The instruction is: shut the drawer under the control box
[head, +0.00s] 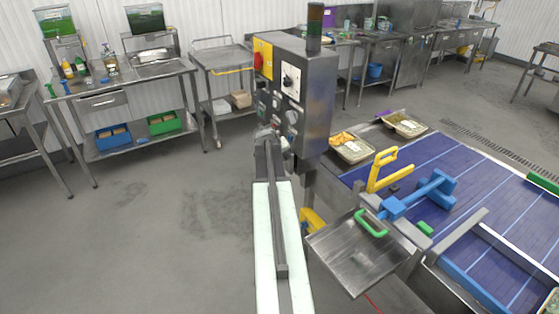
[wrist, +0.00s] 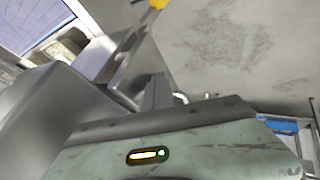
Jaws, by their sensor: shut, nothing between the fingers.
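The grey control box (head: 305,95) stands on a post at the near corner of the blue conveyor, with a yellow panel, red switch, black dial and a dark stack light on top. My gripper (head: 268,138) is at the lower part of its front face, on the left side; whether it touches is unclear. In the wrist view, my gripper (wrist: 156,90) is dark and shut, with nothing in it, and a smooth grey metal surface (wrist: 45,110) fills the left side.
The conveyor (head: 440,165) lies to the right, with food trays (head: 351,148), a yellow handle (head: 378,170) and a blue fixture (head: 425,195). Open floor (head: 150,235) lies to the left.

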